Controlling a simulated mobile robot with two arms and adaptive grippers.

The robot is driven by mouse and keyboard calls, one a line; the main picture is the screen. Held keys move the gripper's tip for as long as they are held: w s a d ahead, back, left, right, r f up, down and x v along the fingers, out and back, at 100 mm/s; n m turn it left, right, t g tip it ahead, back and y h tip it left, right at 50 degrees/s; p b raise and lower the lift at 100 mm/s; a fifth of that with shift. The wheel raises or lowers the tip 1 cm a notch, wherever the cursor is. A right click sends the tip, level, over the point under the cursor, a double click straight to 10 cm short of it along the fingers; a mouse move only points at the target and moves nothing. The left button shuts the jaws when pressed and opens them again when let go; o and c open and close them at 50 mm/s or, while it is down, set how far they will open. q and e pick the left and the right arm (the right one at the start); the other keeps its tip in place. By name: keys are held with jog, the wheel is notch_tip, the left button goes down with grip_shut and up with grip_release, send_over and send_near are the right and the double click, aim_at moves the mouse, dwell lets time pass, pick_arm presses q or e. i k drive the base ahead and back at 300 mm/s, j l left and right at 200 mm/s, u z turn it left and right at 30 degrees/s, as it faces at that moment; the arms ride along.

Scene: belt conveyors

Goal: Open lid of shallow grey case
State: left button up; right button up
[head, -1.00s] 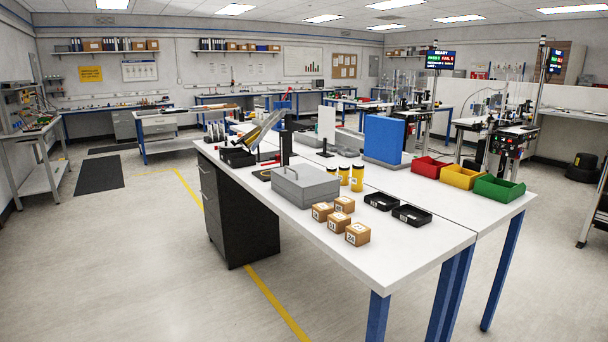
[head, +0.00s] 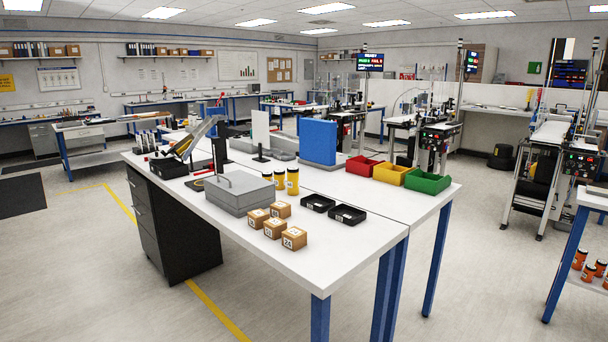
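The shallow grey case (head: 240,194) sits on the white workbench (head: 330,245), left of the middle of the head view. Its lid looks shut, and a thin handle stands up on the lid's left part. Neither of my grippers shows in the head view.
Several small cardboard boxes (head: 294,238) stand just in front of the case. Orange bottles (head: 292,182) stand behind it, with two black trays (head: 347,215) to the right. Red, yellow and green bins (head: 428,183) line the far edge. The floor (head: 100,270) left of the bench is clear.

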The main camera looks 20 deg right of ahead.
aim_at(239, 189)
jog(key=i+j+z, duration=0.15)
jog(key=i+z, duration=0.15)
jog(key=z, duration=0.15)
jog(key=i+j+z, duration=0.2)
jog(key=z, duration=0.2)
jog(key=i+j+z, duration=0.2)
jog(key=j+z, duration=0.25)
jog(key=i+j+z, duration=0.15)
jog(key=j+z, duration=0.25)
